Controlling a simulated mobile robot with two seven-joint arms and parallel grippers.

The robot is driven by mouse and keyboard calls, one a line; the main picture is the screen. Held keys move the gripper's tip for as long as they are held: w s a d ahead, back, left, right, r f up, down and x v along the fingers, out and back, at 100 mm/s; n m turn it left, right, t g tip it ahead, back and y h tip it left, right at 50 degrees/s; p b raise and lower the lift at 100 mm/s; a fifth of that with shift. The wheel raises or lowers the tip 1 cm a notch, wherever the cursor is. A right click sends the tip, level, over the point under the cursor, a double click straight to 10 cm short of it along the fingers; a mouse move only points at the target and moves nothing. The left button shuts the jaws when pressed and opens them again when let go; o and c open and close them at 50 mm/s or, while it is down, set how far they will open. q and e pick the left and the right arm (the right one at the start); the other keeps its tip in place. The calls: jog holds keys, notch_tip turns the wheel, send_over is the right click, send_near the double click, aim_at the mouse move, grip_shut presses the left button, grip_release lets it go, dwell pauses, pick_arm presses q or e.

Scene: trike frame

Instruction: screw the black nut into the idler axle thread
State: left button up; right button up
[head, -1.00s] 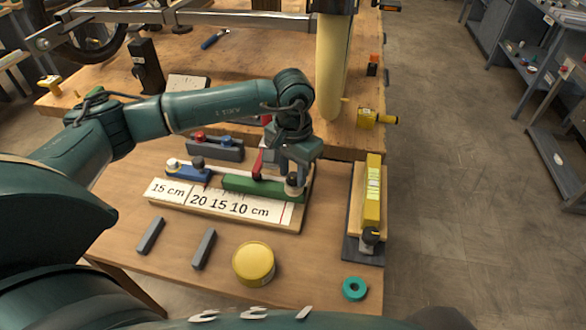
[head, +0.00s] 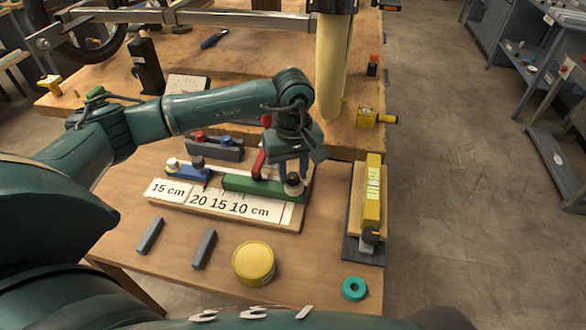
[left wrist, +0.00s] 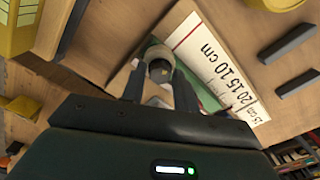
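A round piece with a dark top and pale base (head: 293,184) stands upright at the right end of the green block (head: 245,186); I cannot tell whether it is the black nut. My left gripper (head: 290,172) points down over it, its fingers apart. In the left wrist view the round piece (left wrist: 159,68) shows between and beyond the fingertips (left wrist: 160,85), with no clear contact. Another dark round piece (head: 197,162) sits on the blue block (head: 187,173). A black knob (head: 371,235) is at the near end of a yellow bar (head: 373,190). I cannot single out the idler axle thread. My right gripper is out of view.
The green and blue blocks lie on a board marked in centimetres (head: 220,203). A grey block (head: 215,150) with red and blue knobs is behind. Two grey bars, a yellow tin (head: 253,263) and a teal ring (head: 354,288) lie nearer. A pale yellow column (head: 331,70) stands behind the gripper.

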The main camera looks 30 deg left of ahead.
pick_arm(q)
jog(key=c, duration=0.4)
jog(key=m, duration=1.2)
jog(key=o, duration=0.5)
jog(key=n, duration=1.2)
